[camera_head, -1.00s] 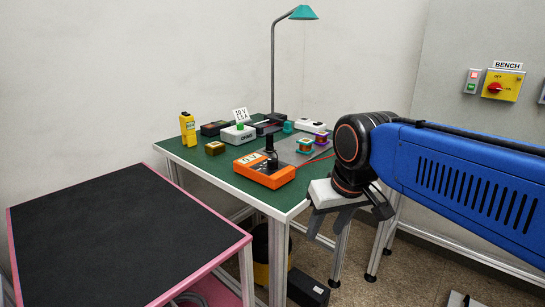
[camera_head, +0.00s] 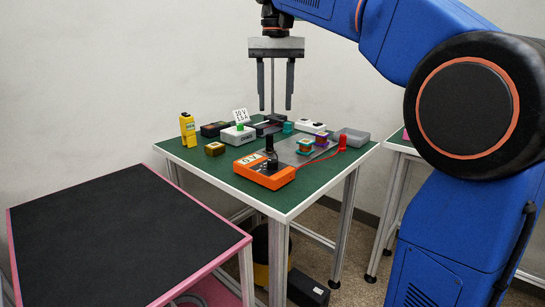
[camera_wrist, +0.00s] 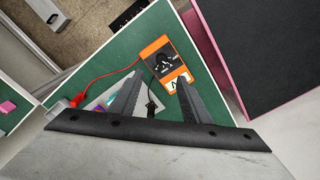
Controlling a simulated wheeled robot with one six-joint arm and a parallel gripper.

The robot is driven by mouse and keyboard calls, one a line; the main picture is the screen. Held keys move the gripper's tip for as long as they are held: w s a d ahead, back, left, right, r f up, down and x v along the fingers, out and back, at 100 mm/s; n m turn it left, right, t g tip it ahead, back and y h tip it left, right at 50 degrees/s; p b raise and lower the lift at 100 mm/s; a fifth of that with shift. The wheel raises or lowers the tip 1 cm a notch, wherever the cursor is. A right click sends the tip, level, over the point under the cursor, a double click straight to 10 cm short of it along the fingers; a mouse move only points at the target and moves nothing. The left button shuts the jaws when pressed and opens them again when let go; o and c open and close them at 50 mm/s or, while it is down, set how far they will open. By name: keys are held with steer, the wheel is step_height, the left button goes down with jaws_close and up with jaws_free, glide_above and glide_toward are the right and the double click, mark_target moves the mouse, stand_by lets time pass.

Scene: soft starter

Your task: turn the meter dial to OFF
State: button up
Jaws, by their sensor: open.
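My gripper (camera_head: 275,108) is open and empty, pointing down, above the table and apart from the meter. In the wrist view its two fingers (camera_wrist: 155,88) show below the meter.
A red lead (camera_head: 318,160) runs from the meter to a red plug (camera_head: 342,143). A grey tray (camera_head: 352,137), coils (camera_head: 305,146), a yellow device (camera_head: 187,128) and a white box (camera_head: 238,134) stand around. A black-topped pink-edged table (camera_head: 120,235) is front left.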

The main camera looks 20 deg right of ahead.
mark_target(273, 160)
steer(key=f, duration=1.1)
steer(key=w+f, duration=0.1)
steer(key=f, duration=0.4)
steer(key=shift+a+f, duration=0.15)
steer(key=shift+f, duration=0.1)
steer(key=c, duration=1)
steer(key=shift+c, duration=0.2)
steer(key=shift+n, duration=0.3)
steer(key=n, duration=0.3)
steer(key=shift+n, duration=2.1)
